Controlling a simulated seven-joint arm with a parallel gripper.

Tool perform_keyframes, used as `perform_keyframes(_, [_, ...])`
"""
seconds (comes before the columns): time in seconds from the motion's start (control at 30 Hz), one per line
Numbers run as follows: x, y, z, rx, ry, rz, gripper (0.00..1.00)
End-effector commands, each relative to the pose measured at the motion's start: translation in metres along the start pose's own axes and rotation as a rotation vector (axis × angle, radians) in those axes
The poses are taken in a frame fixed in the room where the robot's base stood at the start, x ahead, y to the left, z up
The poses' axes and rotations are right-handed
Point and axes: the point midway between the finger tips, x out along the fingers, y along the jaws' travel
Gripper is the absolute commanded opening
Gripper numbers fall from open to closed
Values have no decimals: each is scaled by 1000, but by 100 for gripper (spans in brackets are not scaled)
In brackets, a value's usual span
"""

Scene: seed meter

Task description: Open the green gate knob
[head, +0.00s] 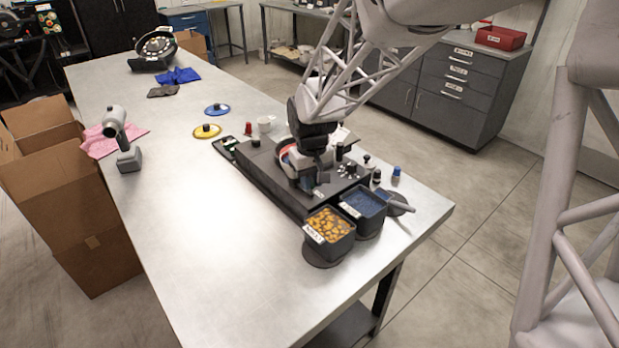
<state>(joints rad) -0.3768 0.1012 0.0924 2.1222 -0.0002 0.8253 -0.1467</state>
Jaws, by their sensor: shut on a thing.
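The seed meter (291,162), a round housing with a white and red rim, stands on a dark flat base (262,170) on the metal bench. My gripper (313,186) points down over the right side of the meter. It is shut on a small part there, which by its place is most likely the green gate knob. The fingers and wrist hide that part, and no green shows between them.
A bin of orange seeds (330,224) and a bin of blue grains (364,204) stand close in front. Small bottles (396,173) stand to the right. A yellow disc (207,131) and a blue disc (217,109) lie behind. The bench's left front (200,250) is clear.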

Motion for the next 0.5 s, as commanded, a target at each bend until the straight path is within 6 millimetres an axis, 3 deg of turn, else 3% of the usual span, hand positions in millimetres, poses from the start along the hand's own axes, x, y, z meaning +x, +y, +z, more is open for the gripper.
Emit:
perform_keyframes(0.2, [0, 3, 12, 0, 0, 0, 0])
perform_keyframes(0.5, [0, 4, 13, 0, -1, 0, 0])
